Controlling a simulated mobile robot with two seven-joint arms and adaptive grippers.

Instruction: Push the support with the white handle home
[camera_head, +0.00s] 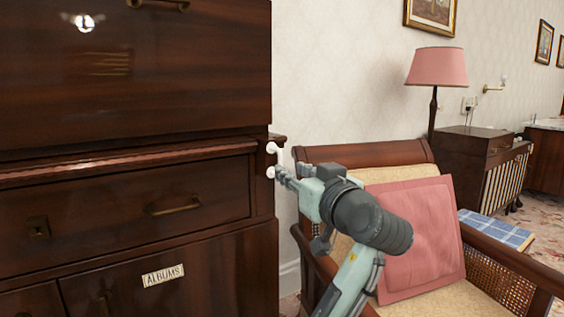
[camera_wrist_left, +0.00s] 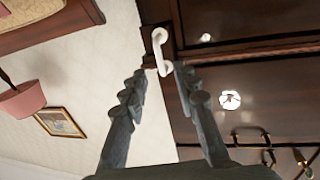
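The white handle (camera_head: 271,161) is at the right front edge of a dark wooden desk cabinet, just below its ledge. The handle also shows in the left wrist view (camera_wrist_left: 161,52), fixed to dark wood. The support itself is hard to tell apart from the cabinet. My left gripper (camera_head: 284,175) is right beside the handle in the head view. In the left wrist view my left gripper (camera_wrist_left: 160,74) has its fingers apart, with the near end of the handle at the gap between the tips. I cannot tell whether they touch. My right gripper is not in view.
The cabinet has a closed upper panel, a drawer (camera_head: 125,205) and a door labelled ALBUMS (camera_head: 163,275). An armchair (camera_head: 364,153) with a pink cushion (camera_head: 418,235) stands behind my left arm. A pink lamp (camera_head: 436,67) stands farther back.

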